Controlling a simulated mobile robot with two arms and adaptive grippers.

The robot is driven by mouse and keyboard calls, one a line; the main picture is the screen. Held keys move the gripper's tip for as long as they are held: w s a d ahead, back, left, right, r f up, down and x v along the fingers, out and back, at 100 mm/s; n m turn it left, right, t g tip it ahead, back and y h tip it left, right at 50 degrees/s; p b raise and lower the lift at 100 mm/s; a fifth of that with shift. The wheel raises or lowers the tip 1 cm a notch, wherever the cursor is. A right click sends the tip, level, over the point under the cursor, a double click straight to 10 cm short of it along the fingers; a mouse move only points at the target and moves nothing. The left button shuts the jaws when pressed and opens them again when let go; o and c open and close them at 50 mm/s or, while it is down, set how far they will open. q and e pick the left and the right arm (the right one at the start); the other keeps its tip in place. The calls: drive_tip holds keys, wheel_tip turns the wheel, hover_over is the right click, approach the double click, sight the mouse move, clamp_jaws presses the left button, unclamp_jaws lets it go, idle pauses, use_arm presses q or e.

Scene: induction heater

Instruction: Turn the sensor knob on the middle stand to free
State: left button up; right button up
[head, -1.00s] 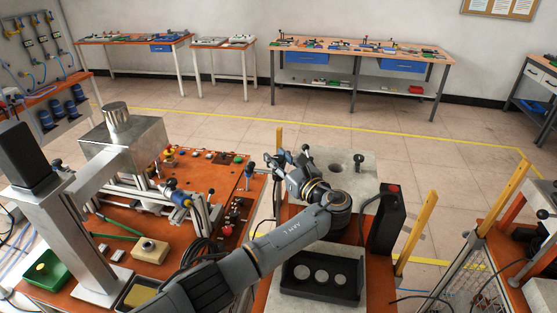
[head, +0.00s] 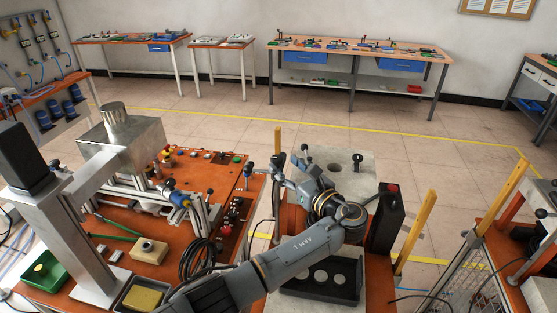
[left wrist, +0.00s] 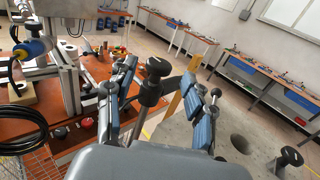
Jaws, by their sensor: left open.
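A black knob tops a grey post in the head view (head: 249,163). A knob on a grey post (left wrist: 157,68), apparently the same one, shows between and beyond my left gripper's fingers in the left wrist view. My left gripper (head: 279,170) is open and empty, to the right of that post in the head view. Its two blue-grey fingers (left wrist: 161,76) frame the knob in the left wrist view without visibly touching it. Any markings on the knob are too small to read. My right gripper is not in view.
An orange bench (head: 215,178) with metal frames, cables (head: 198,262) and a press column (head: 72,235) lies to the left. A black tray with discs (head: 345,292) is below my arm.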

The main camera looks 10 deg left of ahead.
use_arm(q)
drive_tip(key=v, duration=0.7)
drive_tip(key=shift+d, duration=0.1)
